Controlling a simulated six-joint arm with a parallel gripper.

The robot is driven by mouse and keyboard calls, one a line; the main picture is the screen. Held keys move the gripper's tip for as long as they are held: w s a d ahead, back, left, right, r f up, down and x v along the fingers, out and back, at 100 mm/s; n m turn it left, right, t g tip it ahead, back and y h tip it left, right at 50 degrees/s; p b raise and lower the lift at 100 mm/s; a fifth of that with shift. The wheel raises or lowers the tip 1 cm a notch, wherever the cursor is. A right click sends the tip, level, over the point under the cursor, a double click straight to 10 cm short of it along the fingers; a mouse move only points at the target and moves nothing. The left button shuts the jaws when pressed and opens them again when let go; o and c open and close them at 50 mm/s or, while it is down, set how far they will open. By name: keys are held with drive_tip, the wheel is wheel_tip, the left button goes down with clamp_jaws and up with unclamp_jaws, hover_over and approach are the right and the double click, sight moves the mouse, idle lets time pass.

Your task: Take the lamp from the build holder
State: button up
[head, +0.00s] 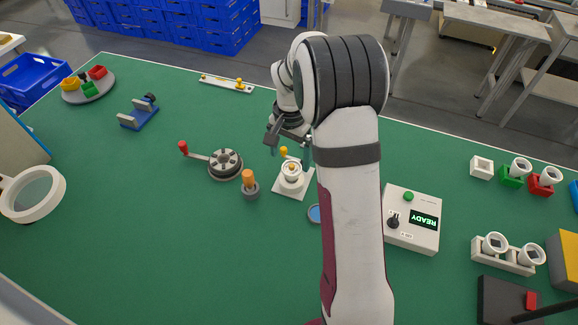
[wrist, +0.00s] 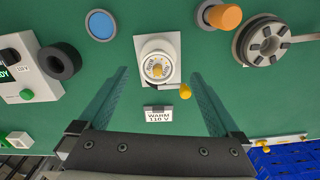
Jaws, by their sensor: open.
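The build holder is a white square base (head: 291,188) in the middle of the green table; it also shows in the wrist view (wrist: 172,45). On it sits a round white part with a yellowish centre, which looks like the lamp (head: 291,169). In the wrist view the lamp (wrist: 158,66) is seen from above, with print around its rim. My gripper (head: 289,153) is open and empty, above and behind the holder in the head view. In the wrist view its teal fingers (wrist: 160,76) stand wide, one on each side of the holder. How the lamp is seated is unclear.
A yellow knob (wrist: 186,91) and a "WARM 110 V" label (wrist: 159,114) are beside the holder. An orange-topped peg (head: 250,184), a dark slotted wheel (head: 226,163) with crank and a blue disc (head: 314,213) are nearby. A "READY" box (head: 411,218) stands right.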

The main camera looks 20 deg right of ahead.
sight(292, 165)
drive_tip(key=f, duration=0.6)
drive_tip(key=shift+d+f, duration=0.15)
drive_tip(key=shift+d, duration=0.15)
drive_tip(key=c, duration=1.4)
